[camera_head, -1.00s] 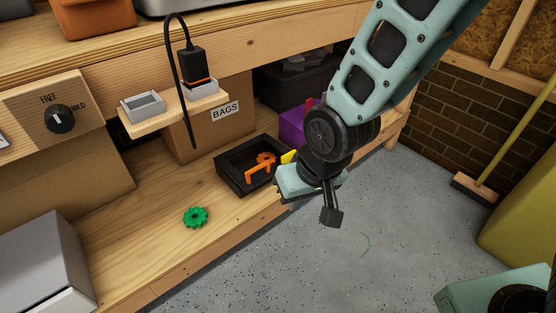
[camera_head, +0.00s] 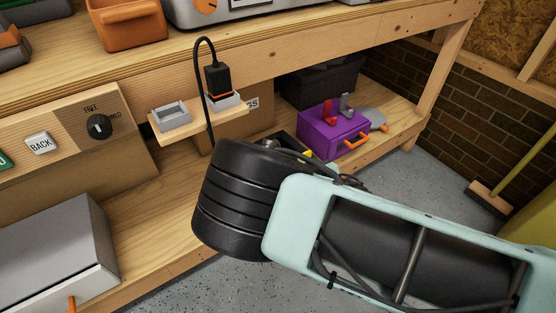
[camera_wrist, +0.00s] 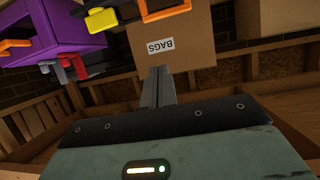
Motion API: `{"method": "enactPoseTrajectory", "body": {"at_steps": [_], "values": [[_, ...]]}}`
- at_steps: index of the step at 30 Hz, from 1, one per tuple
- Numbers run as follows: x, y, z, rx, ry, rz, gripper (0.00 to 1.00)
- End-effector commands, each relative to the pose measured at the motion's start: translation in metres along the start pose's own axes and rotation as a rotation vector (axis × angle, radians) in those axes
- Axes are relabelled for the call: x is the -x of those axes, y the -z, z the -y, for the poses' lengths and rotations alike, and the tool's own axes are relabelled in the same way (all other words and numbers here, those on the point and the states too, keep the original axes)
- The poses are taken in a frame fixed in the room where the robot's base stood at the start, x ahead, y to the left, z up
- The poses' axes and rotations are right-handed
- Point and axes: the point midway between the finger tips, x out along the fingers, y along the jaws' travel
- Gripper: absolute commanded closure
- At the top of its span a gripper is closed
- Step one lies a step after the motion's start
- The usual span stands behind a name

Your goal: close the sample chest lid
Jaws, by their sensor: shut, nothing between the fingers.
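No label marks the sample chest, and I cannot tell which box it is. A purple box (camera_head: 334,132) with an orange front handle stands on the lower shelf; red and grey upright pieces are on its top. It also shows at the upper left of the wrist view (camera_wrist: 55,32). A grey box (camera_head: 52,252) at the lower left looks covered, with an orange piece at its front. A dark tray (camera_head: 289,144) is mostly hidden by my arm. My gripper (camera_wrist: 159,72) is shut and empty in the wrist view, apart from the boxes; my arm hides it in the head view.
A cardboard box labelled BAGS (camera_wrist: 172,40) stands behind the tray. A small wooden ledge (camera_head: 190,124) holds grey cups and a black corded plug (camera_head: 217,80). A broom (camera_head: 491,197) leans at the right. Open floor lies between bench and broom.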

Motion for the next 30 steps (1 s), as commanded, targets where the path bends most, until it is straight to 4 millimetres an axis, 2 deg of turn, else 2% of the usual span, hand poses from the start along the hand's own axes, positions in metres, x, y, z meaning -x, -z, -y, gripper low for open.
{"method": "enactPoseTrajectory", "body": {"at_steps": [5, 10, 23, 25, 30], "values": [[-0.003, 0.004, 0.011, 0.039, 0.071, -0.037, 1.0], [-0.019, 0.003, 0.013, 0.042, 0.078, -0.041, 1.0], [-0.105, 0.004, 0.019, 0.043, 0.076, -0.038, 1.0], [-0.107, -0.01, 0.018, 0.044, 0.073, -0.033, 1.0], [-0.112, -0.026, 0.018, 0.042, 0.073, -0.036, 1.0]]}}
